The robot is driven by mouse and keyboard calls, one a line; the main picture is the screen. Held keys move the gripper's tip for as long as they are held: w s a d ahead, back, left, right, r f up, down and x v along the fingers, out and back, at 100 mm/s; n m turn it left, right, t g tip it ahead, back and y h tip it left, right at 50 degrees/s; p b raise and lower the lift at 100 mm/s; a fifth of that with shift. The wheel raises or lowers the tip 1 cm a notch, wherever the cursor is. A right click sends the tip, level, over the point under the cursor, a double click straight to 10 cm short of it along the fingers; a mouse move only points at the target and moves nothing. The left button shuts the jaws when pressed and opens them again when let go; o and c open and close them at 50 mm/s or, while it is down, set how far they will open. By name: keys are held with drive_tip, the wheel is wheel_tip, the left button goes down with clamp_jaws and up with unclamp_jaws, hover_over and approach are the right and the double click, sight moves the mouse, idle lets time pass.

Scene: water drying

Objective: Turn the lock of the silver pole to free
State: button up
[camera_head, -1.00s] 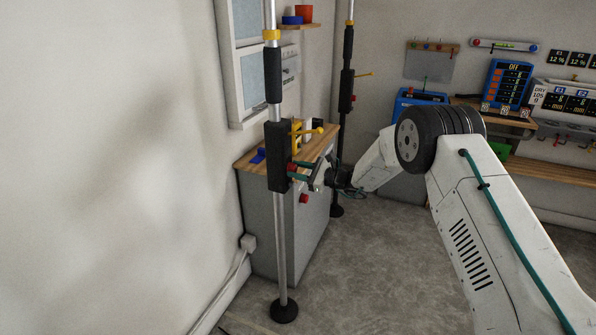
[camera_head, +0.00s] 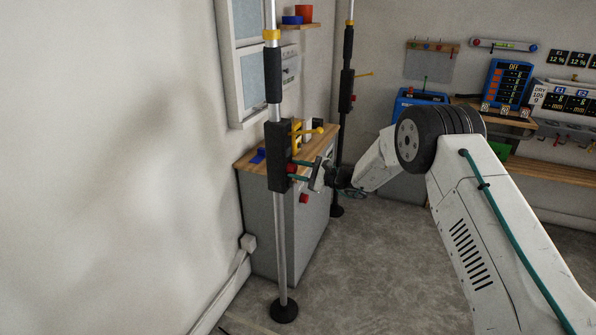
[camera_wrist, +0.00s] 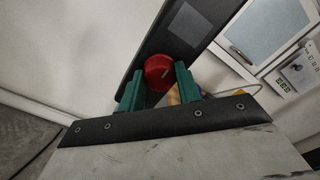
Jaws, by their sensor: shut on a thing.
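The silver pole (camera_head: 281,240) stands upright at the left, with a black housing (camera_head: 279,150) partway up. A red lock knob sits on the side of this housing, small in the head view (camera_head: 291,168) and clear in the wrist view (camera_wrist: 158,68). A short pale mark on its face runs slantwise. My gripper (camera_head: 297,171) is at the housing from the right. In the wrist view its green fingers (camera_wrist: 159,75) stand on either side of the knob, shut on it. The fingers' exact contact points are partly hidden.
A grey cabinet with a wooden top (camera_head: 245,160) stands close behind the pole. A second pole (camera_head: 346,120) stands farther back. The floor to the right is clear.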

drive_tip(key=shift+d, duration=0.1)
drive_tip(key=o, duration=1)
drive_tip(key=shift+c, duration=0.2)
drive_tip(key=v, duration=0.7)
drive_tip(key=shift+s+d, duration=0.15)
drive_tip(key=shift+d, duration=0.2)
